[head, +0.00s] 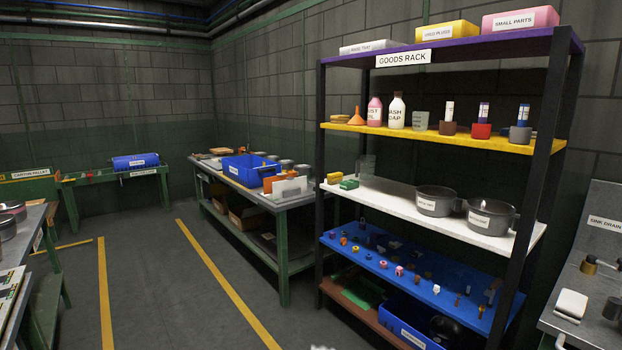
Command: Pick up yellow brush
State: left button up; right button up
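A small yellow thing (334,178), which looks like the yellow brush, lies at the left end of the white shelf on the goods rack. It is too small for me to make out bristles or a handle. A small green thing (349,184) of similar shape lies just to its right. Neither of my grippers can be made out. A bit of something pale shows at the bottom edge of the view, too little to tell what it is.
The goods rack (447,135) has dark posts; two dark pots (434,201) stand on its white shelf. A workbench (304,199) with a blue crate (250,170) stands left of it. A sink counter (595,285) is at right. The floor (175,300) at front left is clear.

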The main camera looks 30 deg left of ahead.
aim_at(334, 178)
jog(key=u, duration=0.6)
jog(key=i, duration=1.1)
jog(key=u, duration=0.5)
jog(key=i, duration=1.1)
jog(key=z, duration=0.7)
jog(key=i, duration=0.95)
jog(key=z, duration=0.6)
